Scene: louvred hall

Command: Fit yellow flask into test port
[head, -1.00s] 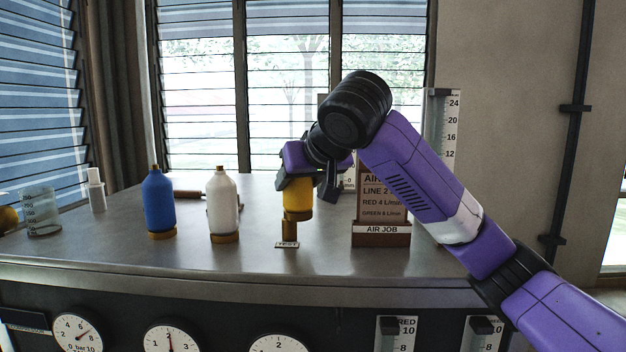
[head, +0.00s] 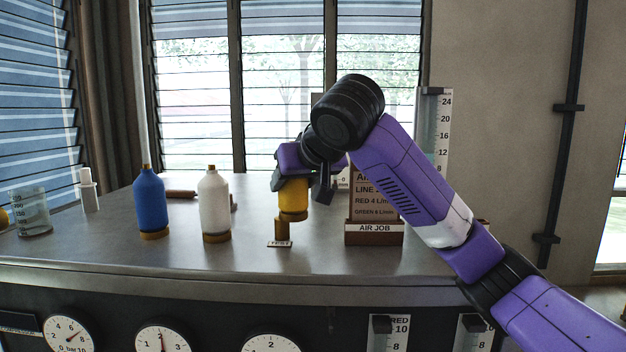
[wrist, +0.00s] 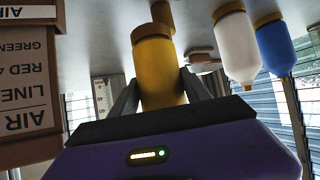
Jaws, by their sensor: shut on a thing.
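The yellow flask (head: 292,192) hangs brass end down in my gripper (head: 301,186), which is shut on it. The wrist view shows the flask (wrist: 158,75) between the two fingers. The test port (head: 282,229) is a short brass post on the bench, with a small TEST label (head: 279,244) at its foot. The flask's brass end is just above the post and a little to its right in the head view. In the wrist view the post (wrist: 162,12) shows partly behind the brass end. I cannot tell whether they touch.
A white bottle (head: 215,203) and a blue bottle (head: 150,203) stand left of the port. A brown sign block marked AIR JOB (head: 374,237) stands close on the right. A glass beaker (head: 34,212) is at far left. The bench front (head: 200,265) is clear.

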